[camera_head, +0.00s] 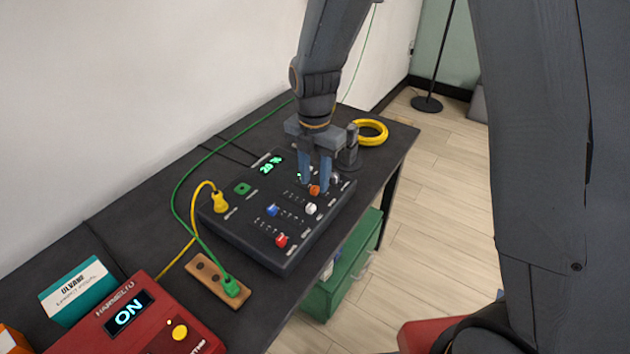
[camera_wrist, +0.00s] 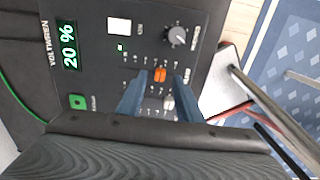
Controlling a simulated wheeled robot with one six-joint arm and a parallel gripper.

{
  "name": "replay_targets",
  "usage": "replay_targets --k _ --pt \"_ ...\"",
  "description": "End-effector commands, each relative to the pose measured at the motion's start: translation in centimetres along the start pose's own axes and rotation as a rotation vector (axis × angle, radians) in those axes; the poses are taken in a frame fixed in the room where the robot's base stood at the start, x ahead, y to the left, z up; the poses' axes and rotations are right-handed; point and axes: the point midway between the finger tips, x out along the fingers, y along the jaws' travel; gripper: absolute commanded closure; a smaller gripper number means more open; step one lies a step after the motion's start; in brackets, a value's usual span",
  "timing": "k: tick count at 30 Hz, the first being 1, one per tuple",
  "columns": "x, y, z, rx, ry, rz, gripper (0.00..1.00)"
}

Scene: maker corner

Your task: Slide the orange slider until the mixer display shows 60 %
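The dark mixer (camera_head: 232,225) lies on the bench. Its display (camera_head: 271,165) glows green and reads 20 %; it is also clear in the wrist view (camera_wrist: 69,46). The orange slider (camera_head: 314,190) sits in a scaled track on the panel; it also shows in the wrist view (camera_wrist: 160,75). My gripper (camera_head: 313,184) points down over the mixer, with its two blue fingers apart on either side of the orange slider. In the wrist view, gaps show between the slider and both fingers (camera_wrist: 159,92). Whether the fingertips touch the panel is unclear.
White (camera_head: 310,208), blue (camera_head: 272,210) and red (camera_head: 281,240) sliders sit nearby on the panel. A dark knob (camera_wrist: 177,36) is near the orange slider. A yellow plug (camera_head: 220,203) and green cable (camera_head: 178,190) lie left. A yellow ring (camera_head: 371,131) lies behind.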

Motion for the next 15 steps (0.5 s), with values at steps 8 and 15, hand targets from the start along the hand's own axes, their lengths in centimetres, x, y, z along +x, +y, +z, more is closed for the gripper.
replay_targets --k 8,15 --pt "1.9 0.0 0.0 0.001 0.000 0.000 0.67" --pt "2.0 0.0 0.0 0.001 -0.001 0.001 0.67"
